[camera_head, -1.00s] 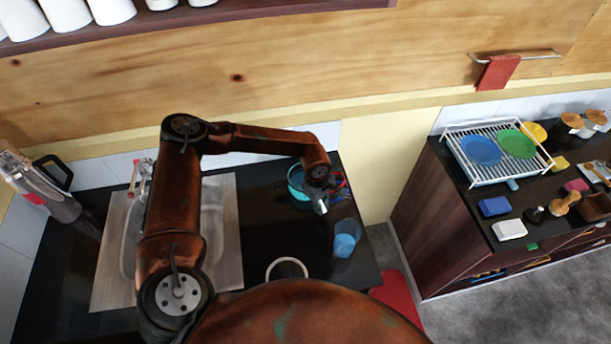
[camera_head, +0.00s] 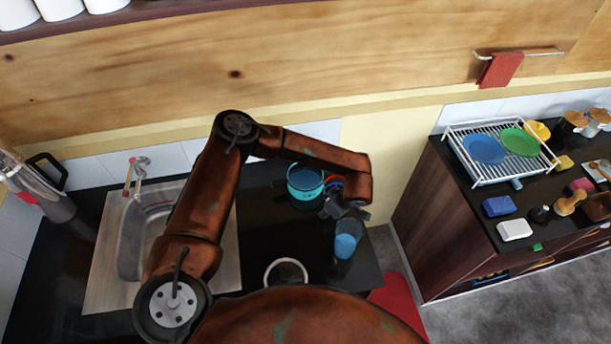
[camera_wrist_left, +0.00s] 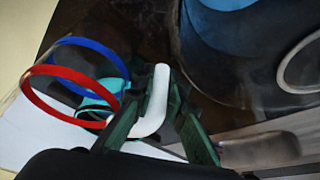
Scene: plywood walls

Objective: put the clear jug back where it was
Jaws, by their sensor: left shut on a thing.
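The clear jug (camera_head: 347,242), with blue in its lower part, stands near the right end of the black counter (camera_head: 255,250). My left gripper (camera_head: 338,208) is at its back left side. In the left wrist view the fingers (camera_wrist_left: 155,115) are closed around a pale, curved piece (camera_wrist_left: 153,105) that looks like the jug's handle. The large dark, see-through body with blue in it (camera_wrist_left: 215,50) beside them appears to be the jug. The jug seems to rest on the counter. My right gripper is not in view.
A teal pot (camera_head: 305,185) stands just left of my gripper. A round vessel with a white rim (camera_head: 286,264) is at the front. The sink (camera_head: 140,240) is left. Across a floor gap, another counter holds a dish rack (camera_head: 478,173) and several small items.

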